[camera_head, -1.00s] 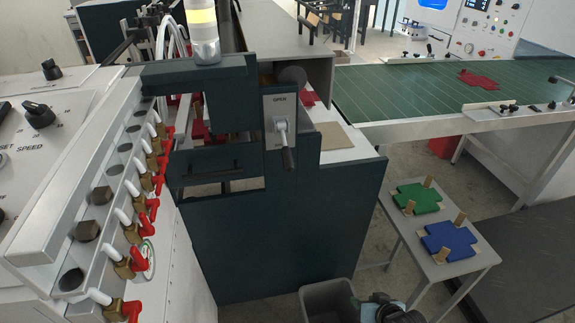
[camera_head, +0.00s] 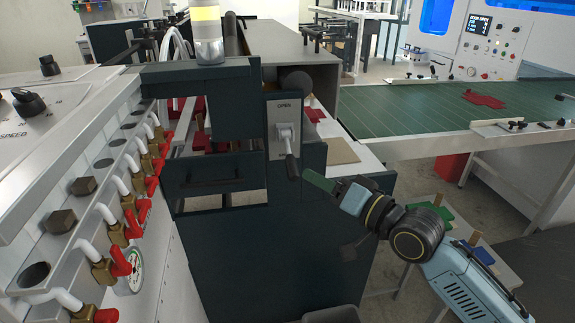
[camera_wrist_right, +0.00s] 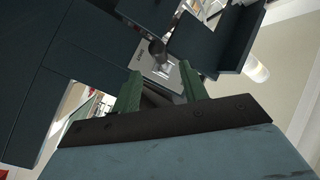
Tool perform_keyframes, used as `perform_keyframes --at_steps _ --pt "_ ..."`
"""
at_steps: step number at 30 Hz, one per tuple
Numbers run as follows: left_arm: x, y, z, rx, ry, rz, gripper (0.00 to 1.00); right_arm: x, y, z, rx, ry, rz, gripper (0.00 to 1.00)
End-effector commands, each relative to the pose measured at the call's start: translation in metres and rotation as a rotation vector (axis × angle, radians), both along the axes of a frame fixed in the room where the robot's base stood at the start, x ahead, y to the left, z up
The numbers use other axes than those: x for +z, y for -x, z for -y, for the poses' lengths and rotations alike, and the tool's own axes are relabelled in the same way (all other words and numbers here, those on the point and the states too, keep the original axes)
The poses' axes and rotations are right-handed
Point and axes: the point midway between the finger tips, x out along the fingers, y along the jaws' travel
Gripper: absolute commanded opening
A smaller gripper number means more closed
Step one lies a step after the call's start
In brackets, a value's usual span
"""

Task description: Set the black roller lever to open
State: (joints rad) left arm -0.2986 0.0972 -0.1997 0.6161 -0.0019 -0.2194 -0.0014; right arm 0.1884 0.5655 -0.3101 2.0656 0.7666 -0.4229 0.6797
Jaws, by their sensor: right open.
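The black roller lever (camera_head: 291,166) hangs downward from its light grey plate (camera_head: 284,112) on the dark machine front, with the word OPEN at the plate's top. My right gripper (camera_head: 308,176) is close to the lever's black grip, just to its right in the head view. In the right wrist view the two green fingers of my right gripper (camera_wrist_right: 162,88) stand apart, with the grey plate (camera_wrist_right: 166,74) beyond them. A dark shape, likely the lever grip, shows between the fingers. I cannot tell whether they touch it. My left gripper is out of view.
At the left, a white panel carries a row of red-handled valves (camera_head: 133,222). A light tower (camera_head: 207,35) stands above the lever's machine. A green conveyor (camera_head: 420,110) runs at the right. A low table with green (camera_head: 432,212) and blue pieces is partly behind my right arm.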

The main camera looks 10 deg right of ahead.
Motion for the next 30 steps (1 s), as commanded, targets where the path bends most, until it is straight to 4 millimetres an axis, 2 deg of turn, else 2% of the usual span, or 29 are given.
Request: perform_keyframes --at_steps 6,13,18,26,30 --pt "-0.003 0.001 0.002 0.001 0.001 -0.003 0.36 0.001 -0.040 -0.028 0.000 -0.001 0.001 0.43" --pt "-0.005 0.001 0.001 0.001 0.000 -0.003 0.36 0.000 -0.069 -0.047 -0.001 0.001 0.001 0.43" --pt "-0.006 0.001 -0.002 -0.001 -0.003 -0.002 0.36 0.000 -0.077 -0.053 -0.001 0.002 0.001 0.43" --pt "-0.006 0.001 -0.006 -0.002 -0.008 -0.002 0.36 -0.001 -0.078 -0.053 -0.001 0.002 0.000 0.43" --pt "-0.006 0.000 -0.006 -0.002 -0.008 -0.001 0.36 -0.001 -0.078 -0.053 -0.001 0.002 0.000 0.28"
